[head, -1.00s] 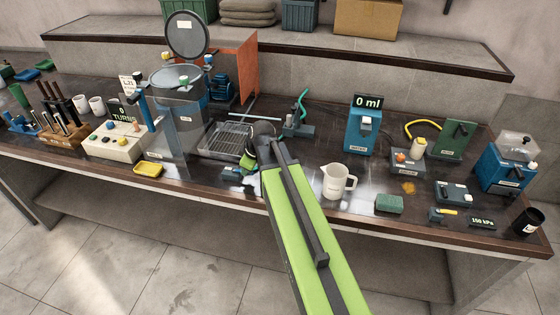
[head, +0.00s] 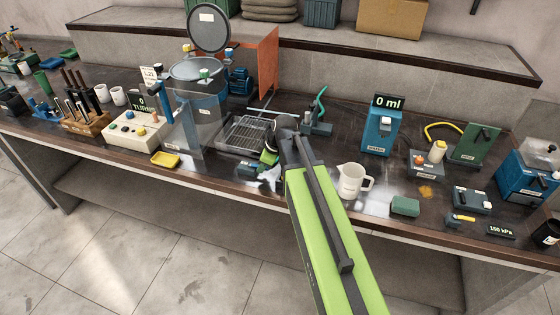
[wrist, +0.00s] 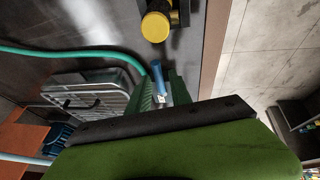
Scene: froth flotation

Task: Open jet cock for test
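A small dark block with a pale label, which I take for the jet cock (head: 249,168), sits on the bench just in front of the wire-grate tray. My gripper (head: 268,156) is low over the bench right beside it, and my arm hides part of this spot. In the wrist view, a blue lever-like piece (wrist: 157,75) with a white end lies between the green fingers of my gripper (wrist: 161,88). The fingers look apart, and I cannot tell whether they touch it. A teal hose (wrist: 85,52) curves up to the fingers.
The grate tray (head: 235,140) lies behind my gripper. A hose stand (head: 317,128) is behind right, and a white jug (head: 351,181) is close on the right. A yellow dish (head: 165,159) lies left. In the wrist view, a yellow knob (wrist: 155,27) is beyond the fingers.

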